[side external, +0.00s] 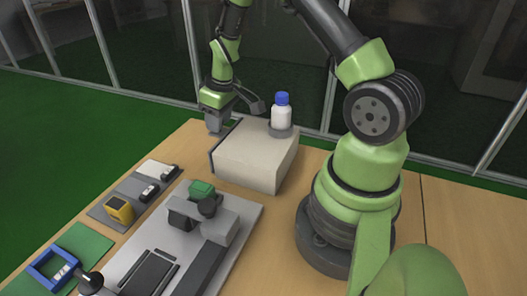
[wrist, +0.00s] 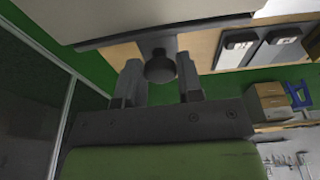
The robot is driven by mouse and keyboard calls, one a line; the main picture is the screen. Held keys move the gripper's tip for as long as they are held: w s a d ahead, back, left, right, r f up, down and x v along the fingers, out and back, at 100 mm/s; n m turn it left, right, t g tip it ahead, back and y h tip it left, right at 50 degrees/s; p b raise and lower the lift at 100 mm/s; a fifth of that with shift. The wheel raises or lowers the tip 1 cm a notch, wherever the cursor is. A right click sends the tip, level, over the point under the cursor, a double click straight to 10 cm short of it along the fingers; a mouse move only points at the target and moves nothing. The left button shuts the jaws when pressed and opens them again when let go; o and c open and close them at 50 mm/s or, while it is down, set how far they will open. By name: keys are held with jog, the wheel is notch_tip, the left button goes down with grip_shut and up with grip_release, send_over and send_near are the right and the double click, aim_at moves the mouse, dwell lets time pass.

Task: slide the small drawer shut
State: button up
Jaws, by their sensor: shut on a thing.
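The beige drawer box (side external: 258,152) stands at the table's far edge in the side view, with a dark front edge along its left side. It fills the top of the wrist view (wrist: 150,14). My gripper (side external: 214,124) is low at the box's far left corner. In the wrist view my gripper (wrist: 160,76) has one finger on each side of a dark round knob (wrist: 160,66) and is shut on it. The knob sits on a dark stem at the front edge. How far the drawer stands out is hidden in the side view.
A white bottle with a blue cap (side external: 282,112) stands in a grey holder on the box. A grey plate with a fixture (side external: 205,215), a yellow device (side external: 119,208) and a blue frame (side external: 52,268) lie nearer. A glass partition (side external: 165,85) runs behind the table.

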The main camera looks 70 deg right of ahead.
jog(key=shift+s, duration=0.7)
jog(key=o, duration=0.5)
jog(key=shift+w+v, duration=0.25)
jog(key=shift+v, duration=0.95)
jog(key=shift+w+v, duration=0.25)
jog(key=shift+v, duration=0.95)
jog(key=shift+w+r, duration=0.1)
jog(key=shift+r, duration=0.05)
